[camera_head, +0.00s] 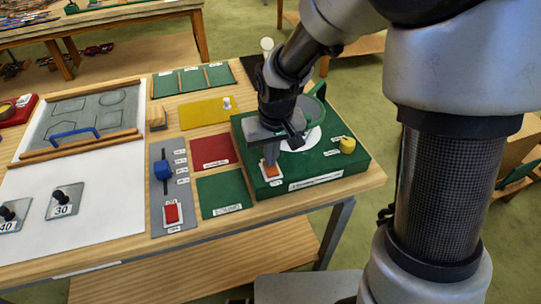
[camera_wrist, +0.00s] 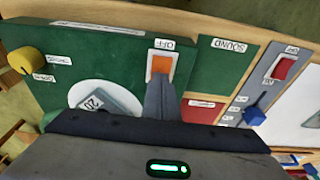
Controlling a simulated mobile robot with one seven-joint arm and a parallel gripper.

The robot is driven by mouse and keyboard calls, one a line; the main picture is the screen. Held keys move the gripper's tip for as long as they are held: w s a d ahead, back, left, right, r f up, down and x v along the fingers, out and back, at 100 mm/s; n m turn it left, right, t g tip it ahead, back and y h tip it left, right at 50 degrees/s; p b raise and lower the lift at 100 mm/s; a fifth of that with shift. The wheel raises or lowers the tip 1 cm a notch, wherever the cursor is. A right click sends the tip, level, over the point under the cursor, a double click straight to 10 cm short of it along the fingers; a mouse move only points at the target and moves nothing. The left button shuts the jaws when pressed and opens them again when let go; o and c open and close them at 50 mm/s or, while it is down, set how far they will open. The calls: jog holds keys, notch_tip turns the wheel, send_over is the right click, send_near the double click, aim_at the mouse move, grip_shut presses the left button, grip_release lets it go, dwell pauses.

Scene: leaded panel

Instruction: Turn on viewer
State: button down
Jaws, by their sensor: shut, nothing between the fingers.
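The viewer is a green box (camera_head: 345,163) at the right end of the table. It also shows in the wrist view (camera_wrist: 115,60). An orange switch (camera_head: 271,171) sits on its top near the front left corner. In the wrist view the orange switch (camera_wrist: 160,63) has a label reading "OFF" beside it. My gripper (camera_head: 270,161) points down with its fingers shut and empty. Its fingertips (camera_wrist: 160,82) are right at the switch and cover part of it; I cannot tell whether they touch.
The viewer also bears a yellow knob (camera_head: 347,145) and a white disc (camera_head: 311,139) with a grey piece marked 20 (camera_wrist: 93,102). Left of it are a green "SOUND" panel (camera_head: 224,193), a red panel (camera_head: 212,151), and a grey panel with a red switch (camera_head: 171,213) and blue slider (camera_head: 162,170).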

aim_at(272, 170)
jog(key=g+p, duration=0.1)
jog(key=p, duration=0.1)
jog(key=shift+w+a+f+g+p, duration=0.1)
jog(key=shift+w+f+g+p, duration=0.05)
jog(key=shift+w+g+p, duration=0.2)
jog(key=shift+s+f+b, duration=0.1)
jog(key=shift+f+b, duration=0.3)
jog(key=shift+s, duration=0.15)
jog(key=shift+f+h, duration=0.1)
jog(key=shift+h, duration=0.2)
jog(key=shift+s+d, duration=0.3)
jog(key=shift+s, duration=0.5)
jog(key=r+p, duration=0.1)
jog(key=r, duration=0.1)
jog(key=r+p, duration=0.1)
jog(key=w+r+p, duration=0.1)
jog(key=r, duration=0.1)
jog(key=shift+a+r+p, duration=0.1)
jog(key=shift+r+p, duration=0.2)
notch_tip(272, 170, up, 9)
jog(key=shift+s+r+b, duration=0.2)
jog(key=shift+s+b, duration=0.1)
jog(key=shift+b, duration=0.1)
